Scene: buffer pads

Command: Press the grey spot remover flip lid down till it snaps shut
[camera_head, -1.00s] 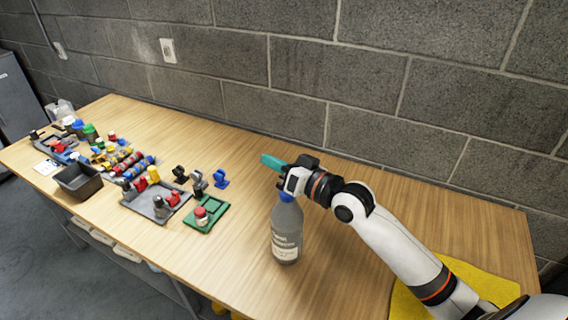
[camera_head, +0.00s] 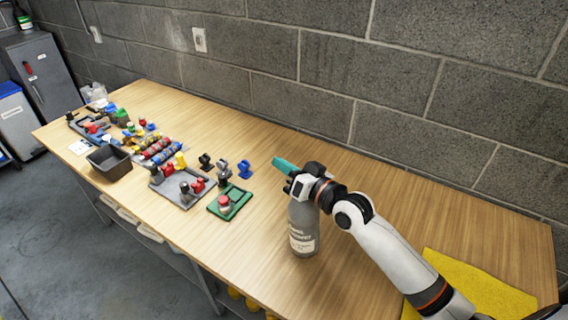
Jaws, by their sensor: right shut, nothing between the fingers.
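The grey spot remover bottle (camera_head: 303,232) stands upright on the wooden table, with a pale label on its front. My right gripper (camera_head: 285,165) is at the bottle's top, its teal fingers shut with nothing between them and pointing to the left. The gripper body covers the bottle's cap and flip lid, so I cannot tell whether the lid is open or closed, or whether the gripper touches it. My left gripper is not in view.
A green tray (camera_head: 239,204) with a red-topped jar lies left of the bottle. Beyond it are a grey tray (camera_head: 170,190), a dark bin (camera_head: 108,165) and several small coloured parts. A yellow mat (camera_head: 470,285) lies at right. The table around the bottle is clear.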

